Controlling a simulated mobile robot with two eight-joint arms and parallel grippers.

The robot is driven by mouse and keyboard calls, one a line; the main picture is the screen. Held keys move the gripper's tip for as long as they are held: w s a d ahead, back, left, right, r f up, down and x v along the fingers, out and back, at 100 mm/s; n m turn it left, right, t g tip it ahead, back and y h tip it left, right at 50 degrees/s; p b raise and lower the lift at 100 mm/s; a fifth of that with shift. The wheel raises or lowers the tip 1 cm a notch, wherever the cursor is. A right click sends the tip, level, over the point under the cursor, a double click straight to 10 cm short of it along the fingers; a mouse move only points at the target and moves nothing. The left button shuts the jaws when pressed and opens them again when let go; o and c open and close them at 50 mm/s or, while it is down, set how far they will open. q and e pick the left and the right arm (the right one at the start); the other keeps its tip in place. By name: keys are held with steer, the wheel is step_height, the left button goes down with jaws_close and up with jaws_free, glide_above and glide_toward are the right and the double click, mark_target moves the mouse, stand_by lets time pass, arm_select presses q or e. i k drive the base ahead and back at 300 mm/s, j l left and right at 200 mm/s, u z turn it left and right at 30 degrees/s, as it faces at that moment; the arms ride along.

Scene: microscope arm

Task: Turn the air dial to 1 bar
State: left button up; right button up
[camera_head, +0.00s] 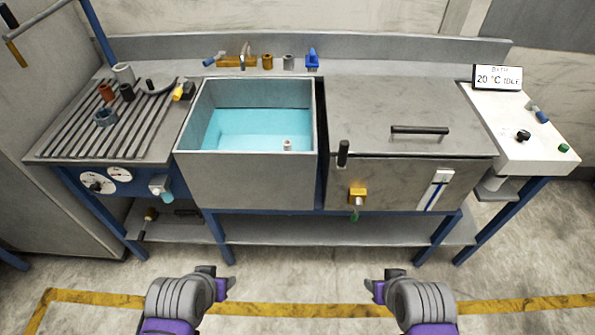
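Two round white gauges, a left one (98,183) and a right one (119,174), sit on the blue front panel under the ribbed drainboard at left. Their markings are too small to read. A pale, knob-like fitting (160,186) with a light-blue lower part is on the same panel, right of the gauges. I cannot tell which of these is the air dial. My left gripper (225,285) and my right gripper (373,288) are low in front of the bench, apart from all fittings. Neither visibly holds anything. Their finger openings are unclear.
A water-filled sink (245,180) and a lidded steel tank (410,165) with a yellow valve (357,194) stand right of the panel. A white console (540,145) with a display (498,78) is far right. A lower shelf (320,231) runs beneath. The floor in front is clear.

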mark_target(95, 188)
steer(key=k+j, duration=0.1)
steer(key=k+u, duration=0.1)
steer(key=u, duration=1.5)
steer(key=i+l+u, duration=0.35)
steer(key=i, duration=0.15)
steer(key=i+l+u, duration=0.4)
steer(key=i+j, duration=0.1)
